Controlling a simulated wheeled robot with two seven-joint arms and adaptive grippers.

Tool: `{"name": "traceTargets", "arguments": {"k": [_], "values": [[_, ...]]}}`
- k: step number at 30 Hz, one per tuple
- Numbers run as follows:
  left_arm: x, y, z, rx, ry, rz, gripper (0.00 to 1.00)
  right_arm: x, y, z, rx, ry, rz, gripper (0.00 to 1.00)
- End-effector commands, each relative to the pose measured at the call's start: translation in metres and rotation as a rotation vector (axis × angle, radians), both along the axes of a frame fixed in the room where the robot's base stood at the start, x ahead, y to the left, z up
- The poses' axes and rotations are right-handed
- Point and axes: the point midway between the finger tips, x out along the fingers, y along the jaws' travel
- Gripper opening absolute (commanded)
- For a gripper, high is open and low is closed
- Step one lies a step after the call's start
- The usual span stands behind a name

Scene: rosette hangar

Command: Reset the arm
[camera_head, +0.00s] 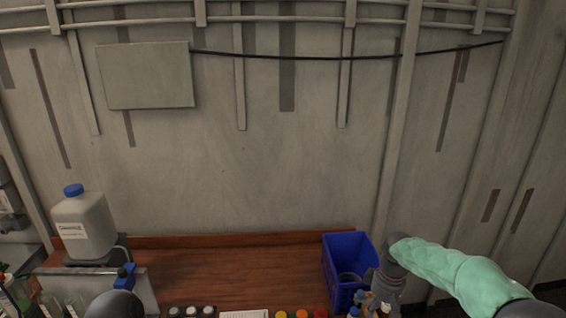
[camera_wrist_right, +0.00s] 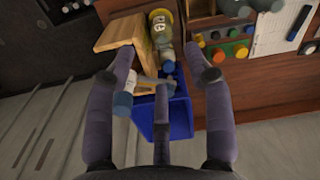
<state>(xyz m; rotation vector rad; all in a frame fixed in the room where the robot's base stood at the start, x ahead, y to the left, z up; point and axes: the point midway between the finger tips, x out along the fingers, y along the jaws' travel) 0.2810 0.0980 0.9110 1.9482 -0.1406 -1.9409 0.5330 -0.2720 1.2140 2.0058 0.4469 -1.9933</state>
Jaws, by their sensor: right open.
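My right arm (camera_head: 450,272), in a pale green sleeve, comes in from the lower right in the head view. Its gripper hangs near the blue bin (camera_head: 350,252) and is mostly hidden at the bottom edge. In the right wrist view my right gripper (camera_wrist_right: 165,75) is open, with its fingers spread above the blue bin (camera_wrist_right: 180,120). Nothing is clearly held between the fingers. My left gripper cannot be made out in the head view.
A wooden bench (camera_head: 240,268) runs along the grey panelled wall. A white jug with a blue cap (camera_head: 85,222) stands at the left. In the right wrist view a wooden piece (camera_wrist_right: 121,34) and a yellow-topped container (camera_wrist_right: 161,28) are beside the bin. Several coloured caps line the bench front.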

Motion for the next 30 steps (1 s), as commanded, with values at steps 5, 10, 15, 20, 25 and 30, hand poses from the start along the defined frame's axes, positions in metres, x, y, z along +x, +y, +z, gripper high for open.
{"name": "traceTargets", "arguments": {"k": [5, 10, 15, 20, 25, 30], "values": [[0.001, 0.000, -0.011, 0.000, -0.002, 0.001, 0.52, -0.002, 0.011, -0.034, 0.025, 0.005, -0.006, 0.52], [0.001, 0.000, -0.021, 0.000, -0.002, 0.001, 0.52, -0.006, 0.024, -0.070, 0.055, 0.005, -0.019, 0.52], [0.001, 0.000, -0.036, 0.000, -0.001, 0.000, 0.52, -0.014, 0.044, -0.122, 0.099, 0.007, -0.043, 0.52], [0.001, 0.000, -0.058, 0.000, -0.002, 0.001, 0.52, -0.033, 0.071, -0.193, 0.160, 0.016, -0.088, 0.52], [0.001, 0.000, -0.092, 0.000, -0.001, 0.000, 0.52, -0.074, 0.109, -0.291, 0.242, 0.034, -0.189, 0.52], [0.001, 0.000, -0.127, 0.000, -0.001, 0.000, 0.52, -0.132, 0.143, -0.381, 0.305, 0.055, -0.329, 0.52]]}}
